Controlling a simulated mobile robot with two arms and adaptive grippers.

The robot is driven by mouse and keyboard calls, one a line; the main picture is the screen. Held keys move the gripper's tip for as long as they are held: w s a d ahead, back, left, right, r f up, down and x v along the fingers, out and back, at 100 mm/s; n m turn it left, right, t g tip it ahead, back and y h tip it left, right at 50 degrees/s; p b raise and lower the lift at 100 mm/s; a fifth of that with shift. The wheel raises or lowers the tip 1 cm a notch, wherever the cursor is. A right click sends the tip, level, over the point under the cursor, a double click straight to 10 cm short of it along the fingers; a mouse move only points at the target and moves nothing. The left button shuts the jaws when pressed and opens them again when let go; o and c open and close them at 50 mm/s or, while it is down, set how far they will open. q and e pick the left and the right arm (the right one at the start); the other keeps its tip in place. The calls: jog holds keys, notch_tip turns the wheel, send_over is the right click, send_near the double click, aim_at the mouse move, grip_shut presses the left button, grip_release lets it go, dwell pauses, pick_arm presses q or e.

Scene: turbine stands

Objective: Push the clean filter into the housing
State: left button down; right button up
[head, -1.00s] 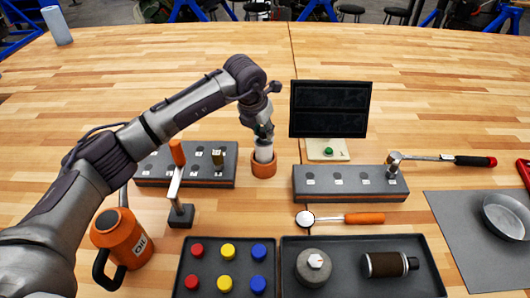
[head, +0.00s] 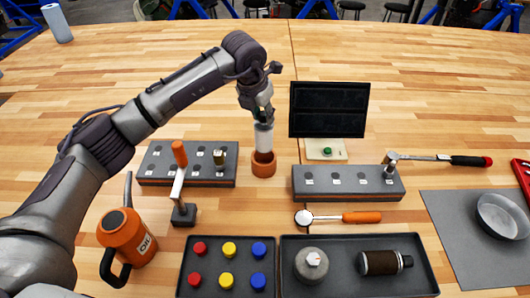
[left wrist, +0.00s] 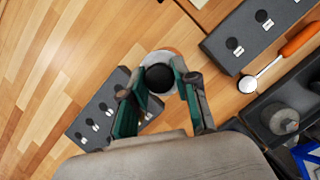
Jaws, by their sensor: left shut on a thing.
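My left gripper (head: 264,117) is shut on the white filter (head: 264,138) and holds it upright over the orange housing (head: 263,168). The filter's lower end is at the housing's mouth, and part of the open inside shows below it. I cannot tell whether its tip is just inside or just above the rim. In the left wrist view, the gripper's fingers (left wrist: 159,87) flank the filter's black top (left wrist: 159,78), with the housing's rim (left wrist: 172,51) showing behind. My right gripper is not in view.
Grey socket blocks stand left (head: 160,180) and right (head: 345,190) of the housing, with a monitor (head: 330,108) behind. An orange-handled tool (head: 180,185) stands close on the left. In front are a tray of coloured caps (head: 205,264) and a tray with a brown-and-black cylinder (head: 383,262).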

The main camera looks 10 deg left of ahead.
pick_arm(q)
jog(key=shift+r+p, duration=0.5)
jog(key=shift+r, duration=0.95)
